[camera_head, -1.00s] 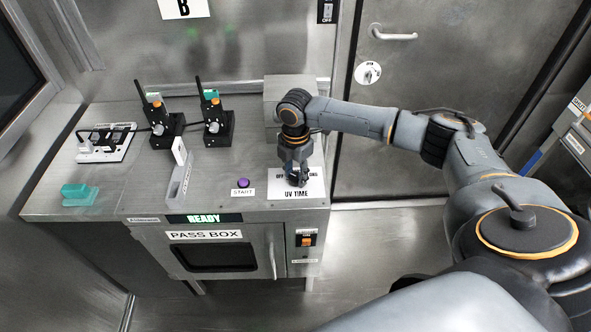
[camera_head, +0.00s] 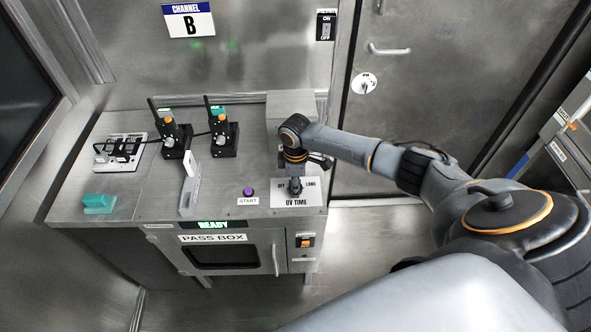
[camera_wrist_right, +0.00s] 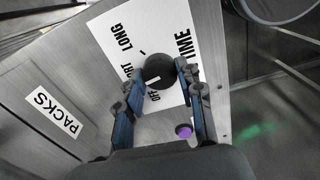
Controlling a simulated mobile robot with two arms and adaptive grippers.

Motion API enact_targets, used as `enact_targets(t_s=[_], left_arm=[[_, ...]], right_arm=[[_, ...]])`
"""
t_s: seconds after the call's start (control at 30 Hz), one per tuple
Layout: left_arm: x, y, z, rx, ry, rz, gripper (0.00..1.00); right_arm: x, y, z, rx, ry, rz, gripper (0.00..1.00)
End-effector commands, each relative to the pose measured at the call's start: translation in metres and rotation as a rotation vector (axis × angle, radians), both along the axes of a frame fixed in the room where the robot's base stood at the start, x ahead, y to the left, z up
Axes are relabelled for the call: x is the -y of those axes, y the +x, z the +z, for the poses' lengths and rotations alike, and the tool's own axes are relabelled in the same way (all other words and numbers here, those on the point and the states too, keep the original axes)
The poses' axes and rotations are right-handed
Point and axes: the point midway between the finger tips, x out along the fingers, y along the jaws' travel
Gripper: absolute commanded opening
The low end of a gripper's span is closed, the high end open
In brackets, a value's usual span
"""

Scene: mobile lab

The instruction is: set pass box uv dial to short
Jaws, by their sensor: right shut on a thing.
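The pass box (camera_head: 165,236) has a white UV TIME plate (camera_head: 312,200) on its top, at the front right. The black UV dial (camera_head: 295,187) sits on that plate, between the OFF and LONG labels. In the right wrist view the dial (camera_wrist_right: 160,70) is between my right fingertips, with OFF, a partly covered label and LONG around it. I cannot tell clearly where its pointer stands. My right gripper (camera_wrist_right: 161,80) is shut on the dial; in the head view its body is just behind the dial. My left gripper is not in view.
A purple START button (camera_head: 248,192) is left of the plate. A grey box (camera_head: 290,105) stands behind the gripper.

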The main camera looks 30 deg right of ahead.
Motion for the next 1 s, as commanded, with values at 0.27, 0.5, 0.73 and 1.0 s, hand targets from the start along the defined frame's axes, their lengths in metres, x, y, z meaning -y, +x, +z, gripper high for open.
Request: enact_targets(t_s=[0.27,0.5,0.73,1.0], left_arm=[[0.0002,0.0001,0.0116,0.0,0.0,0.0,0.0],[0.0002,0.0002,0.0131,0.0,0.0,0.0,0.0],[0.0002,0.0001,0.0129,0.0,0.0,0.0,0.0],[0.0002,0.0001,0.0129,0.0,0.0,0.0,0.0]], right_arm=[[0.0001,0.0002,0.0012,-0.001,-0.001,-0.104,0.05],[0.0008,0.0004,0.0005,0.001,-0.002,-0.131,0.05],[0.0008,0.0006,0.0004,0.001,-0.002,-0.131,0.05],[0.0007,0.0006,0.0004,0.002,-0.001,-0.131,0.6]])
